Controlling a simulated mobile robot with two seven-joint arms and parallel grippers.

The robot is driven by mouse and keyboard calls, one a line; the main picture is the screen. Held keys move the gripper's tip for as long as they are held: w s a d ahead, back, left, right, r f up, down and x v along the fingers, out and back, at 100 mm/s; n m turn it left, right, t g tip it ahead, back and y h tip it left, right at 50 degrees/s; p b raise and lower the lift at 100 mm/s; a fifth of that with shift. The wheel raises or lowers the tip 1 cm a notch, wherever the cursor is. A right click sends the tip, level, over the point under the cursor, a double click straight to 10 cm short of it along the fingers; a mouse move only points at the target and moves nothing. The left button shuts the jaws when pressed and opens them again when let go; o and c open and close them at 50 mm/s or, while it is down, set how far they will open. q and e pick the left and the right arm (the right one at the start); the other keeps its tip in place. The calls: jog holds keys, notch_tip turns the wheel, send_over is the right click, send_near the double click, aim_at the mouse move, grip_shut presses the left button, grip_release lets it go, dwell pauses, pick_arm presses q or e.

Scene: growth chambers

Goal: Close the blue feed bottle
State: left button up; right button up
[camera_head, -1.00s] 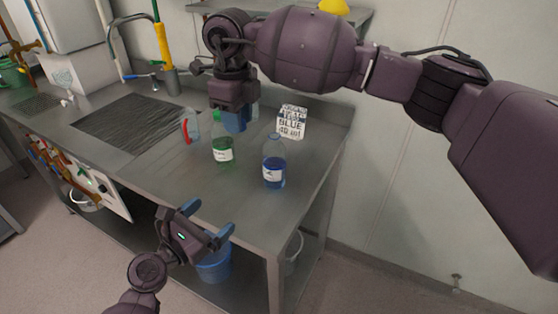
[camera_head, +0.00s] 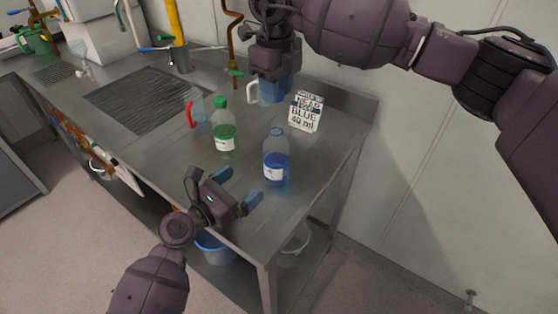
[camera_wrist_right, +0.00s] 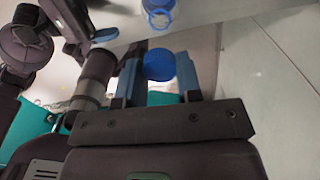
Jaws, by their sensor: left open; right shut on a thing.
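The blue feed bottle (camera_head: 276,165) stands upright on the bench near its front right end, with blue liquid and a white label. Its neck shows no solid cap. It also shows at the top of the right wrist view (camera_wrist_right: 158,14). My right gripper (camera_head: 272,92) is above the bench, behind the bottle. The right wrist view shows it shut on a round blue cap (camera_wrist_right: 159,65). My left gripper (camera_head: 239,189) is open and empty, at the bench's front edge, left of and in front of the bottle, apart from it. Its fingers point toward the bottle's side.
A green-capped bottle (camera_head: 224,135) stands left of the blue one. A sign reading BLUE 40 ml (camera_head: 306,111) stands behind it. A red-handled clear vessel (camera_head: 197,112) and a white-handled jug (camera_head: 253,92) stand farther back. The bench's right end (camera_head: 330,175) is clear.

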aim_at(267, 165)
pick_arm(q)
jog(key=x, duration=1.2)
jog(key=shift+f, duration=0.1)
jog(key=c, duration=1.3)
jog(key=shift+c, duration=0.2)
pick_arm(e)
jog(key=shift+f, duration=2.5)
